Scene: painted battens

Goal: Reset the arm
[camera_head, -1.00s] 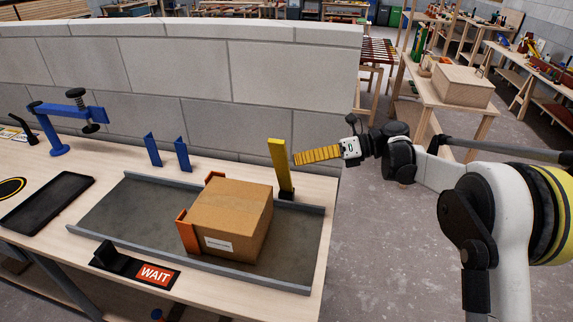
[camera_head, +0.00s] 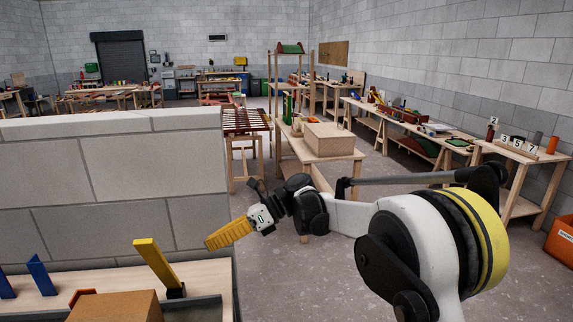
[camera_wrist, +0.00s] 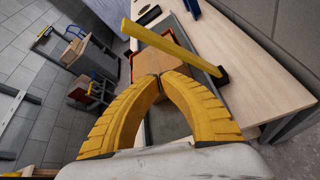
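My gripper (camera_head: 209,243) hangs in the air at the right end of the near workbench, close to the yellow post (camera_head: 157,264). Its yellow ribbed fingers point left and down. In the wrist view the fingertips (camera_wrist: 160,76) meet, with nothing seen between them. The cardboard box (camera_head: 116,306) sits in the grey tray on the bench, apart from my gripper. It also shows beyond the fingertips in the wrist view (camera_wrist: 148,62). My arm reaches in from the right and is bent.
A block wall (camera_head: 110,190) stands behind the bench (camera_head: 215,275). Blue uprights (camera_head: 40,277) stand at left. A wooden table (camera_head: 315,168) with a wooden box (camera_head: 328,140) is beyond my arm. Floor right of the bench is open.

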